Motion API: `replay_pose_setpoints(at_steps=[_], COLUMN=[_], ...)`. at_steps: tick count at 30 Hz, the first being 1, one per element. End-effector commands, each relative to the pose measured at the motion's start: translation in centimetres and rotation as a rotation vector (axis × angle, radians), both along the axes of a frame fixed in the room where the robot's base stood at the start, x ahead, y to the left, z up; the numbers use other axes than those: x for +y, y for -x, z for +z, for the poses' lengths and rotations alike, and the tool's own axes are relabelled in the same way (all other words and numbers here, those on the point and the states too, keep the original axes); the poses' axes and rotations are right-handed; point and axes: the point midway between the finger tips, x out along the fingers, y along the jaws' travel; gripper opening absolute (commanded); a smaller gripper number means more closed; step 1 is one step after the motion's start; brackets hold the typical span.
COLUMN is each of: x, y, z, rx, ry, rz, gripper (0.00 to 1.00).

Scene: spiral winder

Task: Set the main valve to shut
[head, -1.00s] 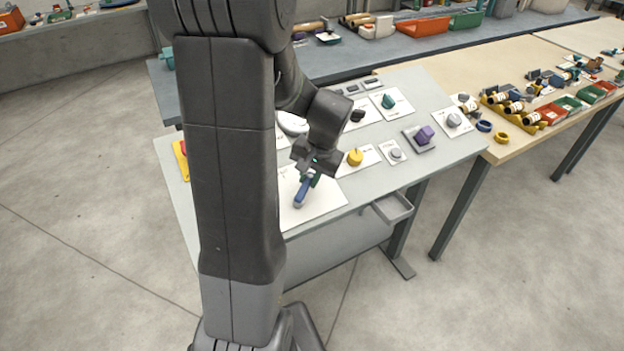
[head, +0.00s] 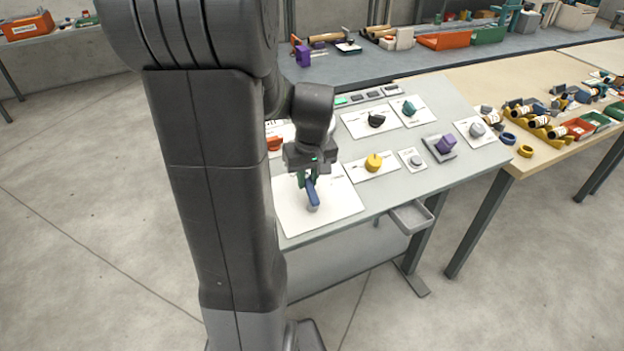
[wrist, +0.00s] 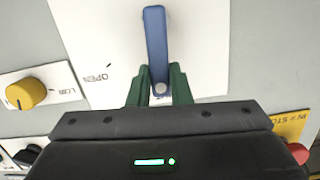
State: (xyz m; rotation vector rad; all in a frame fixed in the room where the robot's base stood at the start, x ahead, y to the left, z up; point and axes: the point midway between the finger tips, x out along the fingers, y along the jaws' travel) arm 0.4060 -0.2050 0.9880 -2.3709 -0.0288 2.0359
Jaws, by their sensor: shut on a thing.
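The main valve shows as a blue lever (head: 312,191) on a white plate (head: 340,205) at the near left of the sloping panel. In the wrist view the blue lever (wrist: 156,40) points up the picture, and the plate (wrist: 205,50) carries the word OPEN to the left of the lever. My gripper (head: 308,178) is over the plate, its green fingers shut on the lever. In the wrist view the fingers of my gripper (wrist: 160,85) stand on either side of the lever's lower end. A shut label is not visible.
A yellow knob (head: 373,162) sits right of the plate, with a grey button (head: 416,161) and a purple knob (head: 445,144) further right. Black (head: 376,120) and teal (head: 409,108) knobs are behind. A red button (wrist: 299,153) on yellow shows in the wrist view.

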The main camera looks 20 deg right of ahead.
Motion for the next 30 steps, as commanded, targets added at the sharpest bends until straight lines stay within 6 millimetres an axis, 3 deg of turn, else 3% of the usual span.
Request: replay_pose_setpoints(at_steps=[22,23,26,30], x=[0.53,0.53,0.53,0.52], y=[0.01,0.01,0.01,0.02], z=[0.01,0.01,0.01,0.01], rx=[-0.002,-0.002,-0.002,-0.002], ry=[0.029,0.029,0.029,0.029], rz=[0.094,0.094,0.093,0.092], gripper=[0.0,0.2,0.4,0.4])
